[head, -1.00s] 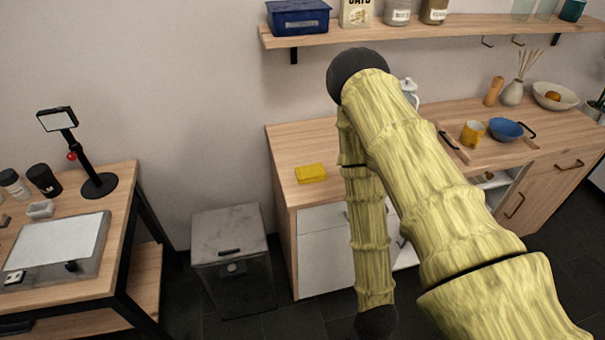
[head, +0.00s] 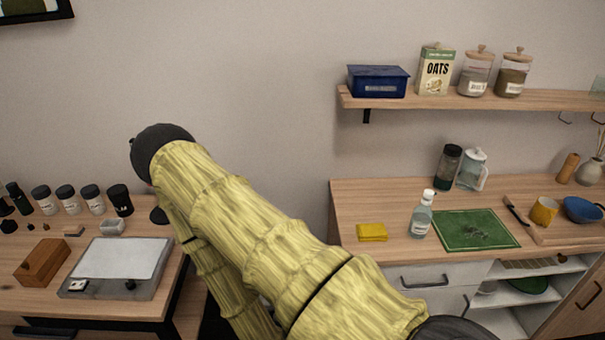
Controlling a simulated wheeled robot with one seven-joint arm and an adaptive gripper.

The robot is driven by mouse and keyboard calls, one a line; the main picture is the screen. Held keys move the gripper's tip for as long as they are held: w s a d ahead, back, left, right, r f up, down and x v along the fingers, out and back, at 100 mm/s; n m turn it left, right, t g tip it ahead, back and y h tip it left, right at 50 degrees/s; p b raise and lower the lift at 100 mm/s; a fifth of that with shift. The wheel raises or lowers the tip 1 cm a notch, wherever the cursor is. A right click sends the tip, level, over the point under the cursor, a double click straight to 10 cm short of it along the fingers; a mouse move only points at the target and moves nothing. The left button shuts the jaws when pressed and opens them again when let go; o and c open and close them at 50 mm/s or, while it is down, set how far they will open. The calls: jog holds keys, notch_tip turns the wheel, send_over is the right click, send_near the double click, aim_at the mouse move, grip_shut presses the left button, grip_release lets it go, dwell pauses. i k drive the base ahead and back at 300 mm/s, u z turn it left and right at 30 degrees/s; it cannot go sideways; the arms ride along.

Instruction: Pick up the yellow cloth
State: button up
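The yellow cloth (head: 372,232) lies folded on the left end of the wooden kitchen counter (head: 350,203), near its front edge. My arm, with a bamboo-like surface, crosses the middle of the head view, to the left of the cloth and apart from it in the picture. My gripper is not visible; the lower end of the arm runs out of the bottom of the frame.
A spray or soap bottle (head: 422,215) stands right of the cloth, beside a green cutting board (head: 474,230). A shelf (head: 440,97) with a blue box (head: 378,81) hangs above. A side table with a grey tray (head: 118,266) and several jars is at left.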

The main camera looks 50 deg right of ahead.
aim_at(369, 233)
jog(key=u, duration=0.65)
jog(key=i, duration=0.9)
jog(key=z, duration=2.4)
